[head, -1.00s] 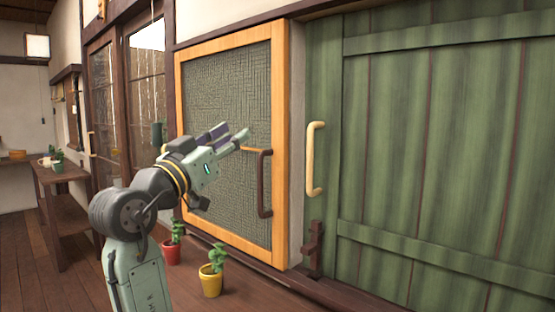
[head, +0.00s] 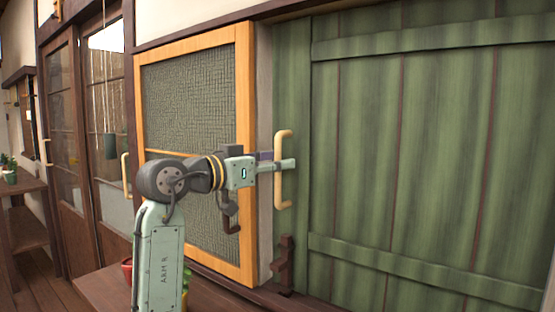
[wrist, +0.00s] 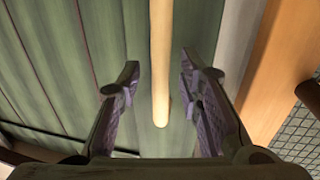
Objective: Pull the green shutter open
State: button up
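The green shutter (head: 440,150) is a wide panel of green boards on the right in the head view, and it also fills the left of the wrist view (wrist: 60,60). Its pale upright handle (head: 284,135) sits near its left edge. My gripper (head: 285,164) is at the handle's middle height. In the wrist view my gripper (wrist: 158,85) is open, with purple-padded fingers either side of the pale handle (wrist: 161,50). A gap shows between the handle and each finger. Whether the fingertips touch the shutter is unclear.
An orange-framed mesh panel (head: 246,110) with a dark handle (head: 232,226) stands left of the shutter. A dark wooden bracket (head: 285,268) is below the pale handle. A red pot (head: 127,268) and a yellow pot are partly hidden behind my arm. Glazed doors (head: 110,140) stand further left.

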jog(key=shift+w+d, duration=0.3)
jog(key=shift+c, duration=0.3)
grip_shut()
dwell(0.5)
